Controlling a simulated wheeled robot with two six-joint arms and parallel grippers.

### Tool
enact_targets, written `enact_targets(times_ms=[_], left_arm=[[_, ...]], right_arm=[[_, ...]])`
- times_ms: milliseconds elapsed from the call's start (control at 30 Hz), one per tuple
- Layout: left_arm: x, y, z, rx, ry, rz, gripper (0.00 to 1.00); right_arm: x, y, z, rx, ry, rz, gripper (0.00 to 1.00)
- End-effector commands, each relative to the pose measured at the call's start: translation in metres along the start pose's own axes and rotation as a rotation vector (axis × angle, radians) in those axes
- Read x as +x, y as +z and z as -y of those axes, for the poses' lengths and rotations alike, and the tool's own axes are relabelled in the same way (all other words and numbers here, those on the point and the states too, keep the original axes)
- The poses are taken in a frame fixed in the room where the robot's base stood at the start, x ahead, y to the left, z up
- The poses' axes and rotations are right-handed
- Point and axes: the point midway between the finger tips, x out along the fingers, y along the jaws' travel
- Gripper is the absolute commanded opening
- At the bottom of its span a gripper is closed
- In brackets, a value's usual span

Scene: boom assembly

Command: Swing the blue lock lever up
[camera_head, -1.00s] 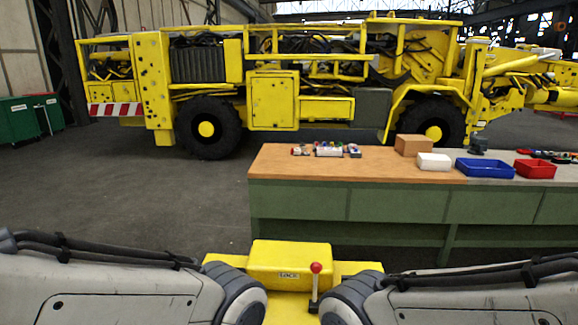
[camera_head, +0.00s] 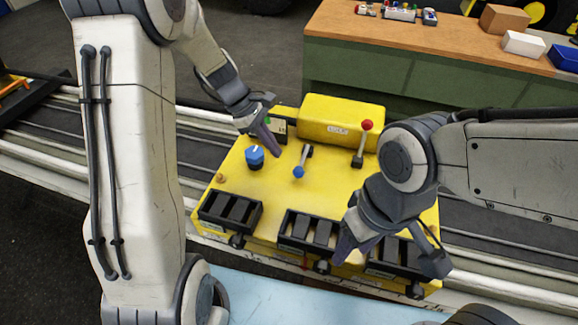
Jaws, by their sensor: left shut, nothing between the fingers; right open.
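The blue lock lever (camera_head: 304,161) is on top of the yellow panel box (camera_head: 325,205). It is a grey shaft with a blue ball at its lower end, slanting down toward the front in the picture. My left gripper (camera_head: 276,150) is shut and empty, tips pointing down just left of the lever; I see a gap to the lever. My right gripper (camera_head: 390,256) is open and empty over the front right of the box, fingers spread around a black slotted block there, partly hiding it.
A red-ball lever (camera_head: 362,143) stands right of the blue one. A blue knob (camera_head: 255,158) is left of it. Black slotted blocks (camera_head: 231,210) line the box's front edge. Rails run behind. A workbench (camera_head: 400,36) with boxes stands at the back.

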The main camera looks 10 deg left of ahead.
Motion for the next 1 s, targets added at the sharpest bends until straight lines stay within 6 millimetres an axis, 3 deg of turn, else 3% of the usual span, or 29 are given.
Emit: enact_targets(times_ms=[100, 233, 700, 1000], left_arm=[[0.001, -0.018, -0.006, -0.093, 0.024, 0.017, 0.00], [0.012, -0.018, -0.007, -0.105, 0.024, 0.022, 0.00], [0.089, -0.017, -0.008, -0.098, 0.022, 0.019, 0.00], [0.100, -0.017, -0.009, -0.097, 0.026, 0.017, 0.00]], right_arm=[[0.000, 0.000, 0.000, 0.000, 0.000, 0.000, 0.50], [-0.002, 0.000, 0.000, 0.000, 0.000, 0.000, 0.50], [-0.013, -0.001, 0.001, 0.001, 0.000, 0.000, 0.50], [-0.013, -0.001, 0.001, 0.001, 0.000, 0.000, 0.50]])
